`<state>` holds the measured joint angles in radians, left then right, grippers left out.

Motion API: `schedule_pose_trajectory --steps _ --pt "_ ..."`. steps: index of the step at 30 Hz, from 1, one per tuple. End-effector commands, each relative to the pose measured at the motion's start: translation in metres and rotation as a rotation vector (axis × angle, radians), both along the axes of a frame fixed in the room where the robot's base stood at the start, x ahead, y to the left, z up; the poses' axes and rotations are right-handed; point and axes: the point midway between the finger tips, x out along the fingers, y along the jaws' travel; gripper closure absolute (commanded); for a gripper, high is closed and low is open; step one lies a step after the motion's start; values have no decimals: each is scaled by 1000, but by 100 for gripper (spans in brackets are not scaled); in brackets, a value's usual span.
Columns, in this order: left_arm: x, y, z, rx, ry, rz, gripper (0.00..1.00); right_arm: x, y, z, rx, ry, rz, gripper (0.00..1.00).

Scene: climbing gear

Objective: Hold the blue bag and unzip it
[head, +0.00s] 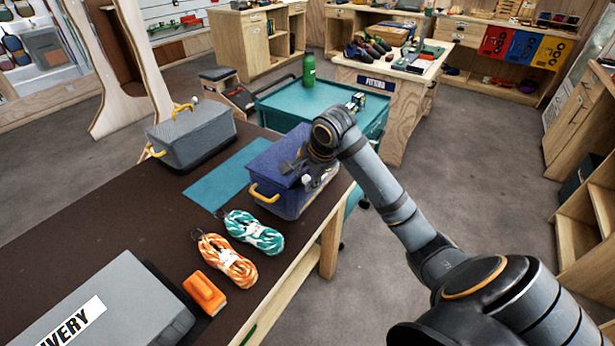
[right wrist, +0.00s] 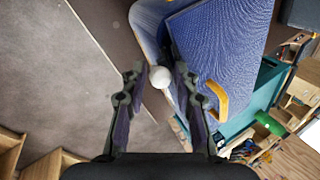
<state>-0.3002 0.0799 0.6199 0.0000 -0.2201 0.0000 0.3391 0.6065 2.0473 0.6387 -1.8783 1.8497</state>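The blue bag (head: 290,202) stands upright on the dark brown table near its right edge, and its lid appears closed. A yellow handle (head: 265,193) is on its near-left end. In the right wrist view the bag (right wrist: 225,45) fills the upper middle, with a yellow handle (right wrist: 217,100). A white round knob (right wrist: 160,77) sits at the bag's side edge and also shows in the head view (head: 307,180). My right gripper (right wrist: 160,70) is open, one finger on each side of the knob, with narrow gaps. In the head view my right gripper (head: 300,168) is beside the bag. My left gripper is out of view.
A grey bag (head: 195,137) stands at the table's far left, with a teal mat (head: 215,180) beside the blue bag. Teal rope (head: 253,232), orange rope (head: 227,260), an orange block (head: 205,293) and a grey box (head: 110,310) lie nearer. A teal cart (head: 325,103) stands behind.

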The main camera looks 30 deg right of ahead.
Motion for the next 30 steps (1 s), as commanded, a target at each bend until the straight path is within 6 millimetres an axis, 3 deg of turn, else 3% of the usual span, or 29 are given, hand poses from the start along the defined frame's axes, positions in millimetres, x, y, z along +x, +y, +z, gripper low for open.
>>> schedule_pose_trajectory --steps 1,6,7,13,23,30 --pt "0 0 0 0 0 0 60 0 0 0 0 0 0 82" --pt "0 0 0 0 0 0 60 0 0 0 0 0 0 100" --pt "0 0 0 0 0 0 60 0 0 0 0 0 0 77" --pt "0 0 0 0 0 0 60 0 0 0 0 0 0 52" --pt "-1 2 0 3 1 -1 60 -2 0 5 -1 -1 0 52" --pt "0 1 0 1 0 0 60 -19 -1 45 -4 -3 0 52"
